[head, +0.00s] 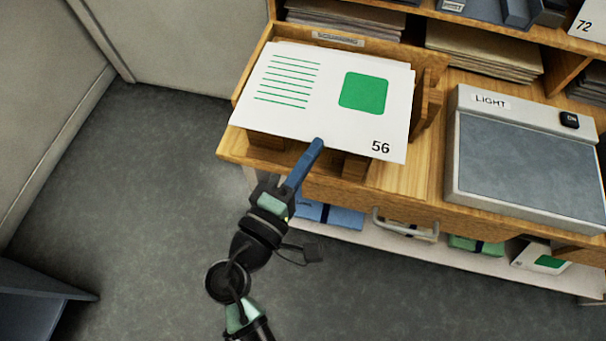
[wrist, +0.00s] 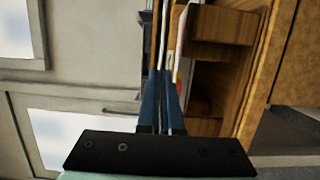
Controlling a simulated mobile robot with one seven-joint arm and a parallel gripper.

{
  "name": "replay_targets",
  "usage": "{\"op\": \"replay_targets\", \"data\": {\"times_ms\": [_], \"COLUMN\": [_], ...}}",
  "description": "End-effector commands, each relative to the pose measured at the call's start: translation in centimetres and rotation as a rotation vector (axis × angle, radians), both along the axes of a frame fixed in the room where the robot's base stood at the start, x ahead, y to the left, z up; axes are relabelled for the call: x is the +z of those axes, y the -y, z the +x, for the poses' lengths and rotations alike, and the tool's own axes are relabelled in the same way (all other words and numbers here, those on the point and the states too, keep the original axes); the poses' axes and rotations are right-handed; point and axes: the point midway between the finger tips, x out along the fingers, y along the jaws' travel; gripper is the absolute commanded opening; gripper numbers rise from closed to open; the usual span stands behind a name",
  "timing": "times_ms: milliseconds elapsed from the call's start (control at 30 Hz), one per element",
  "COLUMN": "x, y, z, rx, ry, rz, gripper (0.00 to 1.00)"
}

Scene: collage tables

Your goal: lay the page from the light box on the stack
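The page (head: 330,95) is white, with green lines, a green square and the number 56, face up. My gripper (head: 316,148) is shut on its front edge; the wrist view shows the blue fingers (wrist: 162,85) close together with a thin edge between them. The page is over a wooden tray (head: 430,70) at the left of the desk and hides most of it. Any stack inside the tray is hidden, and I cannot tell whether the page touches it. The light box (head: 530,165) at the right has a bare grey surface.
Shelves with brown paper piles (head: 484,50) stand behind the desk. A strip of bare wood (head: 425,165) lies between tray and light box. A drawer handle (head: 405,226) is at the desk front, above a low shelf (head: 470,262). Open floor lies left.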

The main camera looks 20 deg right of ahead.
Motion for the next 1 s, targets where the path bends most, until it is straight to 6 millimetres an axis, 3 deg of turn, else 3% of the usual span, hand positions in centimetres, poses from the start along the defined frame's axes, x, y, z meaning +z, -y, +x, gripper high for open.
{"op": "replay_targets", "data": {"times_ms": [367, 433, 600, 1000], "x": [0.1, -1.8, -3.6, -4.3], "y": [3.5, 3.5, 3.4, 3.4], "z": [5.1, 5.1, 5.1, 5.0], "rx": [-0.003, 0.0, 0.0, 0.0], "ry": [0.004, -0.001, 0.0, 0.0], "rz": [0.0, 0.001, 0.0, 0.0], "gripper": [0.0, 0.0, 0.0, 0.0]}}
